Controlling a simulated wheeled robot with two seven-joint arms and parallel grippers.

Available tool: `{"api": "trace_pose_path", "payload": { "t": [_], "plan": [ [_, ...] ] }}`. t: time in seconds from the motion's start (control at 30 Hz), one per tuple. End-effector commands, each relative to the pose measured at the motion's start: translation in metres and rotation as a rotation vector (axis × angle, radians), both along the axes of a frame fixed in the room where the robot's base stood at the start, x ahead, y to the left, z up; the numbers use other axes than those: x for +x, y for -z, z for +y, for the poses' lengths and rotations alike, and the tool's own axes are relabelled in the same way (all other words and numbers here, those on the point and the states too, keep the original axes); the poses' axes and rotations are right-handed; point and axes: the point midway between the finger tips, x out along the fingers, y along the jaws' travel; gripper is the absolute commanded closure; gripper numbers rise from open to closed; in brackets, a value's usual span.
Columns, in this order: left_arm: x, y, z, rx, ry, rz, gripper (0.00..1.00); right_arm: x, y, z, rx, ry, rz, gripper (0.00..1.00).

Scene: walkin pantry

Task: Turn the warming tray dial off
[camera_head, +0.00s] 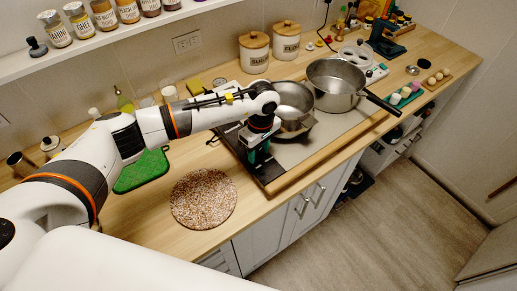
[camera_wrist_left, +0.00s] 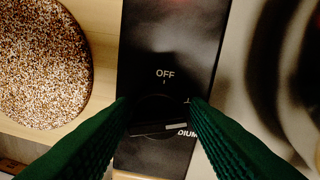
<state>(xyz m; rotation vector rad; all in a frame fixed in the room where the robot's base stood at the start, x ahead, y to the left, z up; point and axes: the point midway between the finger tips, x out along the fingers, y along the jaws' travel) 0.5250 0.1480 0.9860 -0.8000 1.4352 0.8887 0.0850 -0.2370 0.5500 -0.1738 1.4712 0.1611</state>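The warming tray (camera_head: 311,151) lies on the wooden counter, with a black control strip (camera_head: 268,174) along its left side. In the left wrist view the strip (camera_wrist_left: 168,50) carries a white OFF label and a partly covered label ending in DIUM. The dark dial (camera_wrist_left: 155,112) sits below OFF, with a pale line across its lower part; its pointer setting is unclear. My left gripper (camera_head: 258,163) reaches down onto the strip. Its green fingers (camera_wrist_left: 160,104) stand apart on either side of the dial; contact is unclear. The gripper hides the dial in the head view.
A steel pot (camera_head: 294,104) and a larger saucepan (camera_head: 335,85) stand on the tray, close to my gripper. A round speckled mat (camera_head: 203,198) and a green pad (camera_head: 142,171) lie to the left. Two lidded canisters (camera_head: 254,52) stand behind.

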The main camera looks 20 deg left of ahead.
Motion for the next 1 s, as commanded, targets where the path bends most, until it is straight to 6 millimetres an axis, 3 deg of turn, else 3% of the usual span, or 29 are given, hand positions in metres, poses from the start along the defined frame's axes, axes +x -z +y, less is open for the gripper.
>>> {"api": "trace_pose_path", "payload": {
  "t": [0.03,0.17,0.57,1.0],
  "plan": [
    [0.0,0.0,0.0,0.0,0.0,0.0,0.66,-0.001,0.0,0.0,0.0,0.0,0.002,0.64],
    [0.0,0.0,0.0,0.0,0.0,-0.001,0.87,-0.001,0.0,0.0,0.0,0.0,0.002,0.64],
    [0.001,0.001,0.0,-0.002,-0.068,-0.002,0.88,-0.002,0.01,0.002,0.002,0.001,0.004,0.64],
    [0.001,0.002,0.001,-0.002,-0.422,-0.005,0.88,-0.002,0.047,0.003,0.003,0.002,0.004,0.64]
  ]
}}
